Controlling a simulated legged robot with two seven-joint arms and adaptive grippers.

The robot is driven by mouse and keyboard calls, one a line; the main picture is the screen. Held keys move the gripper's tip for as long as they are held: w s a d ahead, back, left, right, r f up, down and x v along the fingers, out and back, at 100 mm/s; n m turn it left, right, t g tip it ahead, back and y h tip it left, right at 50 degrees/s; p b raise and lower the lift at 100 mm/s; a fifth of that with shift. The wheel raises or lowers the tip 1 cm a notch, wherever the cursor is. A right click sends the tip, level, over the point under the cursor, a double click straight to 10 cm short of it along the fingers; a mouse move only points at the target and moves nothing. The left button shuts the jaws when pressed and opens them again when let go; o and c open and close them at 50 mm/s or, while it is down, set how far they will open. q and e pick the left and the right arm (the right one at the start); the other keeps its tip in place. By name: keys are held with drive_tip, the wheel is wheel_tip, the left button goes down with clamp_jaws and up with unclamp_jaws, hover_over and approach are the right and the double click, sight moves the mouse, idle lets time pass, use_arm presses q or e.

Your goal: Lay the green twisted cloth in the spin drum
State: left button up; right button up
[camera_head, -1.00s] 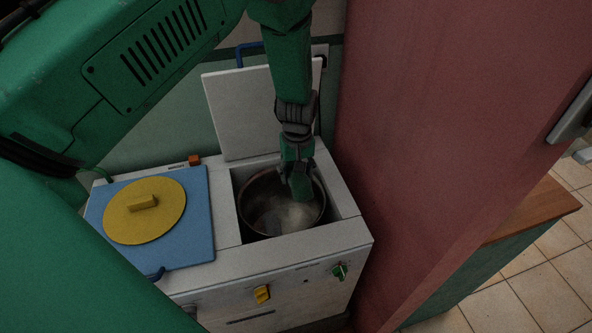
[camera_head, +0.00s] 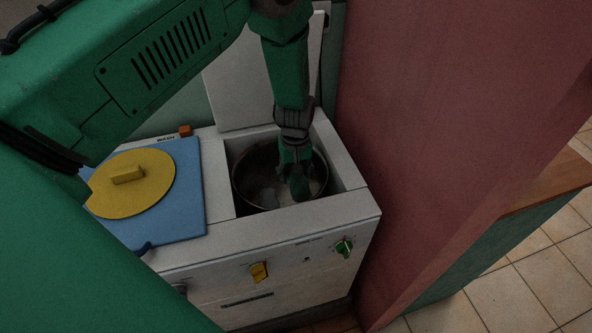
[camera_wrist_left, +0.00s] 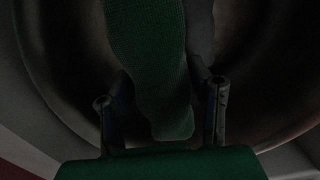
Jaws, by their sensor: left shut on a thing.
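The spin drum (camera_head: 257,188) is a round metal tub in the right opening of the white twin-tub machine. Its curved wall also shows in the wrist view (camera_wrist_left: 60,75). My left gripper (camera_head: 296,190) reaches down into the drum. In the left wrist view the green twisted cloth (camera_wrist_left: 150,60) runs between the two fingers (camera_wrist_left: 162,105), and the gripper is shut on it. In the head view I cannot clearly tell the cloth from the green gripper. Whether the cloth touches the drum floor I cannot tell. My right gripper is out of view.
A white lid (camera_head: 238,90) stands open behind the drum. A blue panel (camera_head: 185,215) with a yellow round lid (camera_head: 135,195) covers the left side. The front has a yellow knob (camera_head: 259,272) and a green knob (camera_head: 344,248). A red wall (camera_head: 430,120) stands close on the right.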

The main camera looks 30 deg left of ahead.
use_arm(q)
wheel_tip(320, 180, down, 10)
drive_tip(key=b, duration=0.6)
drive_tip(key=shift+a+r, duration=0.1)
drive_tip(key=shift+r, duration=0.1)
drive_tip(key=shift+a+f+b, duration=0.15)
drive_tip(key=shift+f+b, duration=0.6)
drive_tip(key=shift+f, duration=0.45)
drive_tip(key=o, duration=1.4)
drive_tip(key=shift+c, duration=0.2)
drive_tip(key=shift+r, duration=0.25)
wheel_tip(320, 180, up, 12)
drive_tip(key=shift+w+f, duration=0.1)
drive_tip(key=shift+f, duration=0.1)
